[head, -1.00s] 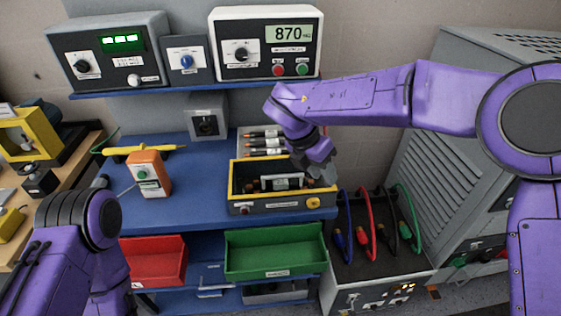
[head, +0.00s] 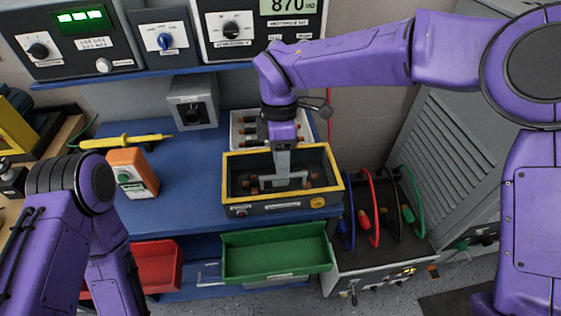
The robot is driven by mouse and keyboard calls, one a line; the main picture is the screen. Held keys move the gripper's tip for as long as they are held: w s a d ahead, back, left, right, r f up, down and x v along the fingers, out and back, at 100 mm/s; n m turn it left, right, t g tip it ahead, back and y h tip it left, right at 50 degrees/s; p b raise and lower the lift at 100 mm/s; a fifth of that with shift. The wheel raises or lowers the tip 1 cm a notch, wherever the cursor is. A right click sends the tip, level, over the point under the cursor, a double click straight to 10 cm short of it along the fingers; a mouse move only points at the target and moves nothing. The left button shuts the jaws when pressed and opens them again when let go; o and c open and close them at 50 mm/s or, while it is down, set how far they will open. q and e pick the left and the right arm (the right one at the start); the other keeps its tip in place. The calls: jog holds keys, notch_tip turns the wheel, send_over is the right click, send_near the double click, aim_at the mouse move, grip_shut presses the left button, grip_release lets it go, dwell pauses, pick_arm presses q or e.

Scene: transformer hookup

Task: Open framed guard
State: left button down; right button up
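The framed guard (head: 331,165) is a yellow frame around the top of a dark, shallow box on the blue bench. A pale handle-like bar (head: 270,184) shows in the middle of the frame, with orange-brown parts around it. My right gripper (head: 282,178) points down over the middle of the box, with its fingertips at the bar. The fingers overlap in this view, so I cannot tell whether they grip it. My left arm comes in at the lower left; its gripper is out of view.
A tray (head: 236,131) of probes stands behind the box. A cable unit (head: 376,258) with coloured loops stands to the right. A green bin (head: 277,256) is below.

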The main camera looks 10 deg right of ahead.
jog(key=shift+s+f, duration=0.1)
jog(key=shift+f, duration=0.85)
jog(key=shift+s+a+f, duration=0.1)
grip_shut()
jog(key=shift+r+p, duration=0.3)
jog(key=shift+p, duration=0.2)
jog(key=w+r+g+p, duration=0.1)
jog(key=w+r+p, duration=0.1)
jog(key=shift+r+p, duration=0.2)
jog(key=shift+p, duration=0.2)
jog(key=w+r, duration=0.1)
jog(key=w+r+p, duration=0.1)
jog(key=w+r, duration=0.1)
jog(key=shift+w+d+r, duration=0.2)
jog(key=shift+w, duration=0.1)
jog(key=shift+f, duration=0.1)
